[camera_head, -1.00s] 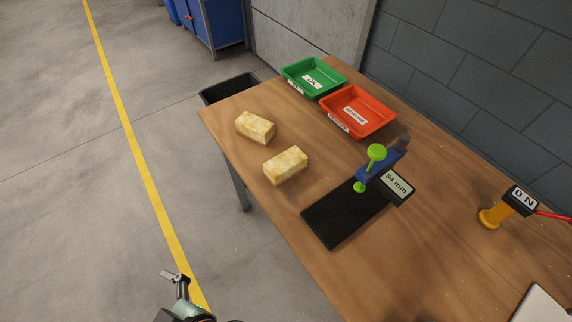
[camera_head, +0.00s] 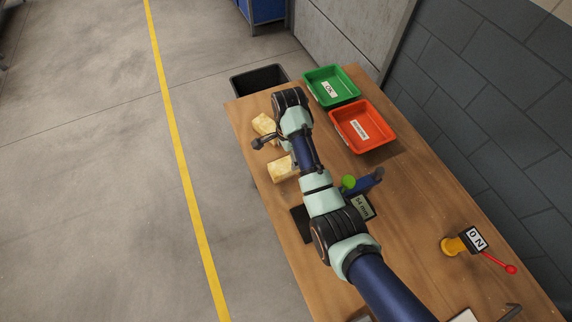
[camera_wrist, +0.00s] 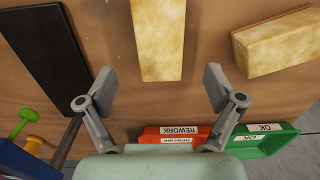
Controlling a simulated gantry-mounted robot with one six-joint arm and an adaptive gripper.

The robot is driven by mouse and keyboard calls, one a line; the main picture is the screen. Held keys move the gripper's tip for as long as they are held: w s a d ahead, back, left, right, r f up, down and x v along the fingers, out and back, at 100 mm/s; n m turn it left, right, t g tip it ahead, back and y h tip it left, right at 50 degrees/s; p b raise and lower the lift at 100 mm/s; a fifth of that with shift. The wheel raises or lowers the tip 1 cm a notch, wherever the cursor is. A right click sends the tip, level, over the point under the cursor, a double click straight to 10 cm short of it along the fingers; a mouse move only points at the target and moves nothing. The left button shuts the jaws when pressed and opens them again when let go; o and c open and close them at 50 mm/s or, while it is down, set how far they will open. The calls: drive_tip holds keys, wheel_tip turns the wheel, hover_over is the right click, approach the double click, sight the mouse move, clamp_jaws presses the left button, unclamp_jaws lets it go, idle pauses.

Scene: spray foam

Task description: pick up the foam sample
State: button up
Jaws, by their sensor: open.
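Two yellowish foam blocks lie on the wooden table. The nearer foam sample (camera_head: 282,169) shows partly beside my arm in the head view. In the wrist view this foam sample (camera_wrist: 158,40) lies beyond the fingertips, centred between them, its far end cut off by the frame. The other foam block (camera_head: 264,126) lies farther back, partly covered by my arm, and shows at the upper right of the wrist view (camera_wrist: 275,42). My gripper (camera_wrist: 160,88) is open and empty above the table. In the head view my arm hides most of the gripper.
A green OK tray (camera_head: 350,97) and a red REWORK tray (camera_head: 382,142) stand along the back edge. A yellow force gauge (camera_head: 453,246) sits right. A black bin (camera_head: 258,80) stands beyond the table.

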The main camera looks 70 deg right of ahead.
sight(286, 164)
drive_tip(key=f, duration=0.2)
drive_tip(key=f+b, duration=0.1)
drive_tip(key=f, duration=0.1)
drive_tip(key=f+b, duration=0.1)
drive_tip(key=f, duration=0.1)
drive_tip(key=shift+w+a+f, duration=0.2)
drive_tip(key=shift+a+f, duration=0.1)
drive_tip(key=shift+f, duration=0.1)
drive_tip(key=shift+r, duration=0.1)
drive_tip(key=c, duration=1.3)
drive_tip(key=shift+o, duration=0.2)
drive_tip(key=shift+r, duration=0.1)
wheel_tip(286, 164, up, 20)
drive_tip(key=p, duration=1.2)
